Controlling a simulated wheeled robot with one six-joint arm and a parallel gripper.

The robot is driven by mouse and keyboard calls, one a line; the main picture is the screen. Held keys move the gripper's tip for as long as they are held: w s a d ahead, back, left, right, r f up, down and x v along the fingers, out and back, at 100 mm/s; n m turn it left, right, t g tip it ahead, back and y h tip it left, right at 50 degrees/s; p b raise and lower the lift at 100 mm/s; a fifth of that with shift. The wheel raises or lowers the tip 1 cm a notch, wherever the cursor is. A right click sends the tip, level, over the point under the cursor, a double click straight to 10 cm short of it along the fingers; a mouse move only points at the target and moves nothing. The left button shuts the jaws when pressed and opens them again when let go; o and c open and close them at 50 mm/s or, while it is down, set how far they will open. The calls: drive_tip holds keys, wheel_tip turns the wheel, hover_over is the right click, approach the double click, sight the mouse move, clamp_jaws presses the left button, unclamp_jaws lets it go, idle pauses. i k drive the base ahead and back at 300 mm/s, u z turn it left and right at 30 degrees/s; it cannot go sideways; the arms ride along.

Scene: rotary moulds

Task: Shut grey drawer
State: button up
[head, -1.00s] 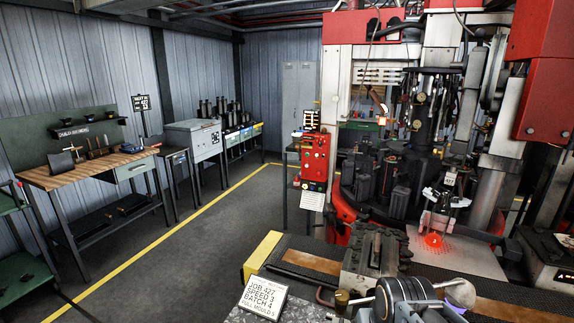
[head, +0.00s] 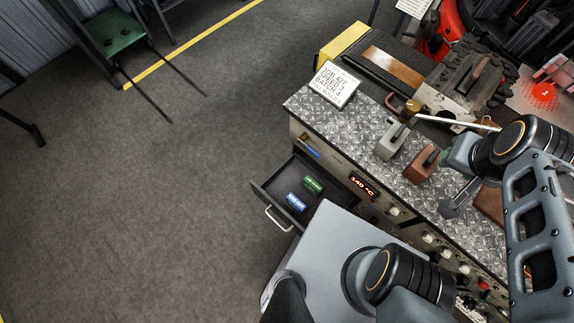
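The grey drawer (head: 270,204) stands open in the head view, pulled out to the left from the bench's front. It has a bar handle (head: 278,219) on its front. A green block (head: 313,184) and a blue block (head: 295,201) lie inside it. My own grey body plate hides the drawer's lower right side. My gripper (head: 455,203) seems to be at the end of the arm over the bench top, right of the drawer and well apart from it. Its fingers cannot be made out, so its opening is unclear.
The bench's metal top (head: 350,118) carries a job sign (head: 335,84), a grey block (head: 391,139) and a brown block (head: 423,160). A brass-headed rod (head: 410,109) lies near my arm. The floor left of the drawer is clear.

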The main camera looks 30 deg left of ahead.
sight(288, 178)
drive_tip(key=z, duration=0.05)
drive_tip(key=k, duration=1.05)
drive_tip(key=u, duration=1.3)
drive_tip(key=i, duration=0.45)
drive_tip(key=u, duration=1.55)
drive_tip(key=k, duration=0.35)
drive_tip(key=u, duration=0.4)
